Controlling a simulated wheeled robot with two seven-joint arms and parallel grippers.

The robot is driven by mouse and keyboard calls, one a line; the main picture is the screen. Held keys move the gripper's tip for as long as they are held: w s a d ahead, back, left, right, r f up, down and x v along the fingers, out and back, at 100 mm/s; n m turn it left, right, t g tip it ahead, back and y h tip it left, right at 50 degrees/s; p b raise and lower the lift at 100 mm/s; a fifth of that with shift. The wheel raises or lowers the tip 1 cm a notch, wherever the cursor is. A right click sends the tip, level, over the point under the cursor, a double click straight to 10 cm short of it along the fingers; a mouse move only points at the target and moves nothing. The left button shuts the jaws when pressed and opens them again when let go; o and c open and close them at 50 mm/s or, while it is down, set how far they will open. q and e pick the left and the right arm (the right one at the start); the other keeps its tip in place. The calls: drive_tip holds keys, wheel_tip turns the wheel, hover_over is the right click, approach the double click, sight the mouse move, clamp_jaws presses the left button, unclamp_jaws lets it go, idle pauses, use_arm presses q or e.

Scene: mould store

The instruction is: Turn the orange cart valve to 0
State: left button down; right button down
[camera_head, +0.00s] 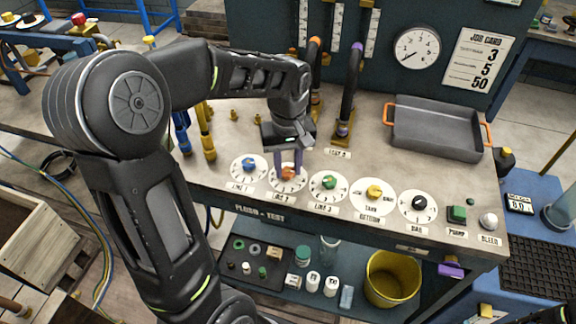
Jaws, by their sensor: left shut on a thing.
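The orange valve knob (288,174) sits on a round white dial (288,187) on the bench, second from the left in a row of dials. My left gripper (287,166) reaches down from above with its fingers shut on the orange knob. The fingers and hand hide part of the knob and the upper dial, so the pointer's setting cannot be read. The label below the dial is too small to read surely. My right gripper is out of view.
A blue knob (249,167) is to the left; green (328,181), yellow (374,192) and black (419,202) knobs are to the right. Upright pipes (347,95) stand behind. A grey tray (437,128) with orange handles lies at the back right. A yellow bucket (392,278) stands below.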

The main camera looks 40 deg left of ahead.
sight(288, 170)
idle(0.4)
use_arm(q)
drive_tip(key=c, duration=1.1)
unclamp_jaws()
wheel_tip(288, 170, up, 8)
drive_tip(key=shift+f, duration=0.1)
